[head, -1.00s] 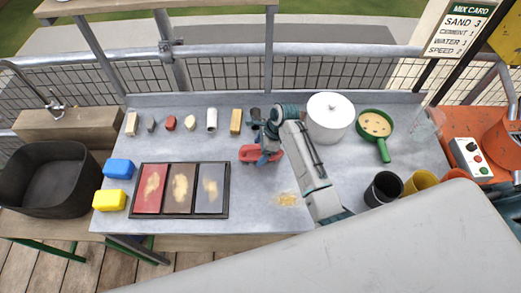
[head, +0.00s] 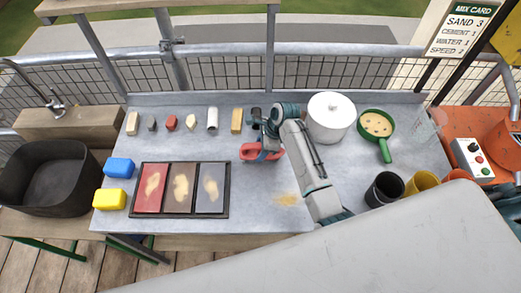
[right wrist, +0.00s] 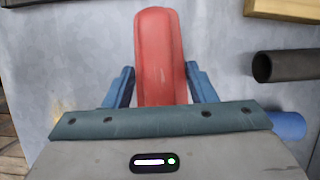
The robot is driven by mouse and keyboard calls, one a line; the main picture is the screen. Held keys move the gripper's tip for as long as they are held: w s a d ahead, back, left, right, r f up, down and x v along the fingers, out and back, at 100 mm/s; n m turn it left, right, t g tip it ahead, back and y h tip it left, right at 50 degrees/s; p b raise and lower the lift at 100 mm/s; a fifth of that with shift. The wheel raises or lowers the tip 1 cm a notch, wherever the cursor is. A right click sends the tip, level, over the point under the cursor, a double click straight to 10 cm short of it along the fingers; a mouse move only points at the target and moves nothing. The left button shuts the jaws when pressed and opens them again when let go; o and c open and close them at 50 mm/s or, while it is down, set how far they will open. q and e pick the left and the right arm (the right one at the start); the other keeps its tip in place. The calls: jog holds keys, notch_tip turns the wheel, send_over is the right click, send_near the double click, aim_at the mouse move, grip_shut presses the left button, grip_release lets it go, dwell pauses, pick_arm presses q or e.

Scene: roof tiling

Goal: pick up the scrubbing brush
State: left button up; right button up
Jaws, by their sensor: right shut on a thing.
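The scrubbing brush (head: 250,152) shows as a red handle-like shape on the grey worktop, left of the white pot. My right gripper (head: 266,146) reaches down over it from the right. In the right wrist view the rounded red handle (right wrist: 160,45) stands between the two blue fingers (right wrist: 160,88), which are shut on it. The bristles are hidden, and I cannot tell whether the brush is clear of the worktop. My left gripper is not in view.
Several small blocks line the back. A tray with three panels (head: 229,190), a blue sponge (head: 118,168) and a yellow sponge (head: 109,198) lie left. A dark tube (right wrist: 290,65) is near the gripper.

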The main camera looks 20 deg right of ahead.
jog(key=shift+r, duration=0.4)
jog(key=shift+s+a+r+b, duration=0.1)
jog(key=shift+s+r+b, duration=0.15)
jog(key=shift+r+b, duration=0.2)
jog(key=shift+s+a+r+b, duration=0.1)
jog(key=shift+s+r+b, duration=0.1)
jog(key=shift+r+b, duration=0.2)
jog(key=s+a+r+b, duration=0.2)
jog(key=s+a+b, duration=0.1)
jog(key=s, duration=1.1)
jog(key=shift+s+a+b, duration=0.2)
jog(key=shift+a+b, duration=0.1)
jog(key=shift+a, duration=0.4)
jog(key=shift+f, duration=0.1)
